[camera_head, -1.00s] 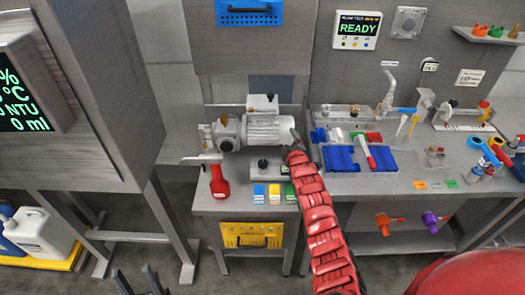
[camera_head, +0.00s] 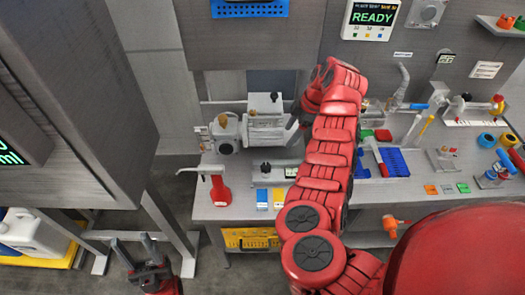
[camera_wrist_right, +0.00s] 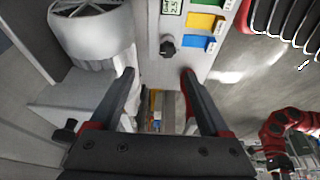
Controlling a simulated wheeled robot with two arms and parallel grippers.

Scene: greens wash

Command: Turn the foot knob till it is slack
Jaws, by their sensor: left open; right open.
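A grey-white pump with a motor (camera_head: 264,129) stands on the bench in the head view. A black knob (camera_head: 275,97) sits on its top block. Another black knob (camera_head: 266,168) is in front of it, on a panel with a small display; it also shows in the right wrist view (camera_wrist_right: 168,47). A further dark knob (camera_wrist_right: 65,131) is at lower left there. I cannot tell which is the foot knob. My left gripper (camera_head: 135,246) is open, low and away from the bench.
Coloured cards (camera_head: 262,199) lie at the front edge. Blue racks (camera_head: 397,162) and fittings are to the right.

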